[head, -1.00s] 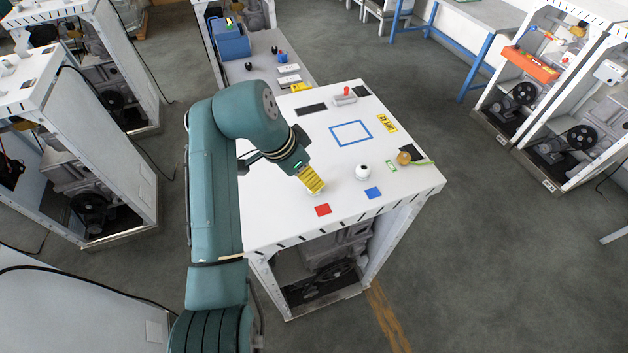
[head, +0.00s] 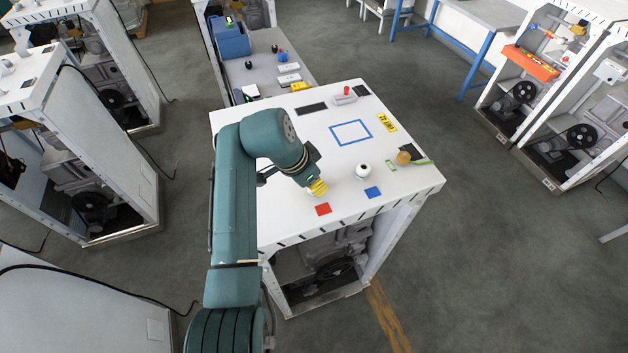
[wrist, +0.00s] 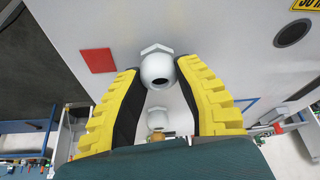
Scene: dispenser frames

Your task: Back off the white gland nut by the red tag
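The white gland nut by the red tag (wrist: 157,70) is a rounded white cap with a dark hole and a hexagonal base, in the middle of the wrist view. The red tag (wrist: 98,61) lies to its left; it also shows in the head view (head: 323,209). My gripper (wrist: 158,76) has its yellow fingers spread, one on each side of the nut, tips close to it. I cannot make out firm contact. In the head view my gripper (head: 318,188) points down at the panel and hides this nut.
A second white nut (head: 362,170) stands near the blue tag (head: 373,192); it shows lower in the wrist view (wrist: 158,118). A brass-coloured knob (head: 404,158) sits farther right with a green-yellow lead. The blue-outlined square (head: 351,121) is bare.

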